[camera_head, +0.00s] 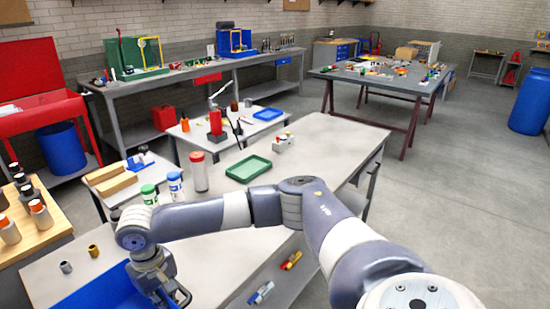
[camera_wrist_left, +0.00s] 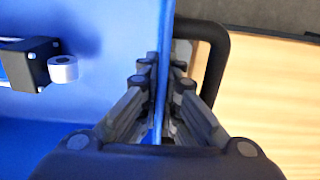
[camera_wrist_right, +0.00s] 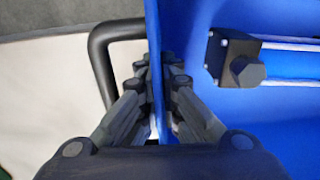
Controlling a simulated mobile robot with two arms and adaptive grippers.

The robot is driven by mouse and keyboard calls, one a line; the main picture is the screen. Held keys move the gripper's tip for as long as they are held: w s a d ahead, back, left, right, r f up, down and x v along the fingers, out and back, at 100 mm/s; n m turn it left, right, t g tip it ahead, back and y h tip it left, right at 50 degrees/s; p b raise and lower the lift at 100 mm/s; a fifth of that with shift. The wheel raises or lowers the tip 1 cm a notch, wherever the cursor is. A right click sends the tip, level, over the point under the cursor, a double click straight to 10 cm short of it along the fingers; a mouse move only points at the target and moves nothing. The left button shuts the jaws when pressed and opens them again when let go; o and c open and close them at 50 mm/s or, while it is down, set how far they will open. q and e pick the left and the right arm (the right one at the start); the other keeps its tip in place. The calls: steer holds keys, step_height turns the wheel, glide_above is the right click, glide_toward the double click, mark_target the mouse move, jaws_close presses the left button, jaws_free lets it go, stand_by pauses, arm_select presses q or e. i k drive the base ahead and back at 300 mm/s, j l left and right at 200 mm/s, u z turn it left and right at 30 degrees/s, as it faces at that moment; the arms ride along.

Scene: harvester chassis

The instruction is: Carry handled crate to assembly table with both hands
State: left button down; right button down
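The blue handled crate (camera_head: 100,288) is at the bottom left of the head view, partly cut off by the frame. My right gripper (camera_head: 170,296) is at its right edge. In the right wrist view its fingers (camera_wrist_right: 157,85) are shut on the crate wall (camera_wrist_right: 154,30), beside a black handle (camera_wrist_right: 98,55). In the left wrist view my left gripper (camera_wrist_left: 162,85) is shut on the opposite wall (camera_wrist_left: 165,30), beside another black handle (camera_wrist_left: 218,60). The left gripper is outside the head view. Black parts with rods (camera_wrist_left: 30,65) (camera_wrist_right: 232,58) lie inside. Whether the crate is raised cannot be told.
A pale table (camera_head: 325,150) extends ahead, with a green tray (camera_head: 248,168) and several bottles (camera_head: 175,186). A wooden-topped table (camera_head: 38,240) with bottles stands left. A grey-topped table with red legs (camera_head: 395,82) stands farther back. Floor on the right (camera_head: 460,190) is clear.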

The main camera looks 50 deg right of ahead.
mark_target(202, 249)
steer(key=i+l, duration=0.1)
steer(key=l, duration=0.5)
steer(key=i+l, duration=0.1)
steer(key=l, duration=0.5)
steer(key=i+l, duration=0.1)
steer(key=l, duration=0.2)
steer(key=i+l, duration=0.1)
steer(key=l, duration=0.15)
steer(key=i+l, duration=0.1)
steer(key=l, duration=0.2)
